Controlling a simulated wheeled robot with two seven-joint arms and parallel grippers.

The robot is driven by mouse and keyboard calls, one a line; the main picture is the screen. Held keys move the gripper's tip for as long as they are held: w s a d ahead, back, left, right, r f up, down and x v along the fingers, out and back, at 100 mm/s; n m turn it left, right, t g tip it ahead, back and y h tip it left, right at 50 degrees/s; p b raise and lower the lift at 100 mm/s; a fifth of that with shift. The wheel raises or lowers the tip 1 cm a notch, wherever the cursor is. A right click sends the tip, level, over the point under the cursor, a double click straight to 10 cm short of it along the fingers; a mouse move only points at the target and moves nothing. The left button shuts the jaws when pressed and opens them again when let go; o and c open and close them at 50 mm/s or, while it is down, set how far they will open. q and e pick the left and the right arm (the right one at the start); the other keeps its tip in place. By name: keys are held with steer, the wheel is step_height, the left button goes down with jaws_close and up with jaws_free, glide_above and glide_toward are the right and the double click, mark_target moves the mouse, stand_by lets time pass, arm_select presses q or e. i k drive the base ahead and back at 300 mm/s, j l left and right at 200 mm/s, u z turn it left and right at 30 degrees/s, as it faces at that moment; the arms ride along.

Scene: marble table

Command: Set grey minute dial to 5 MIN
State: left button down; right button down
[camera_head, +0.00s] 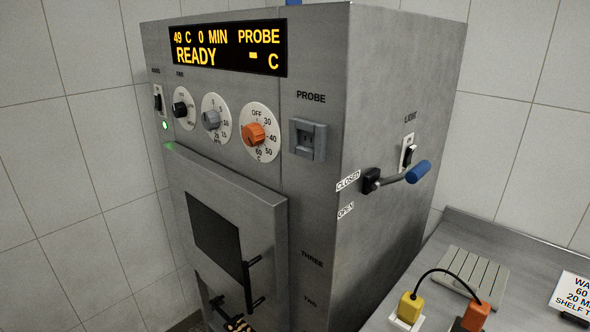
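The grey minute dial (210,119) is the middle of three knobs on the front of a steel cabinet (320,60). It sits on a white round plate with numbers and MIN. The pointer is too small to read. The display (228,48) above shows 49 C, 0 MIN, PROBE and READY in yellow, with a dash before C on the right. A black knob (180,109) is left of the grey dial, and an orange knob (254,134) with a temperature scale is right of it. I make out neither gripper, and nothing touches the dials.
A door with a dark window (214,232) and black handle (250,285) is below. A small striped piece (237,323) at the bottom edge is unclear. A blue-tipped lever (418,172) sticks out right. Yellow (409,307) and orange (476,316) plugs share a cable on the counter.

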mark_target(210, 120)
steer(key=i+j+z, duration=0.1)
steer(key=j+z, duration=0.7)
steer(key=z, duration=0.15)
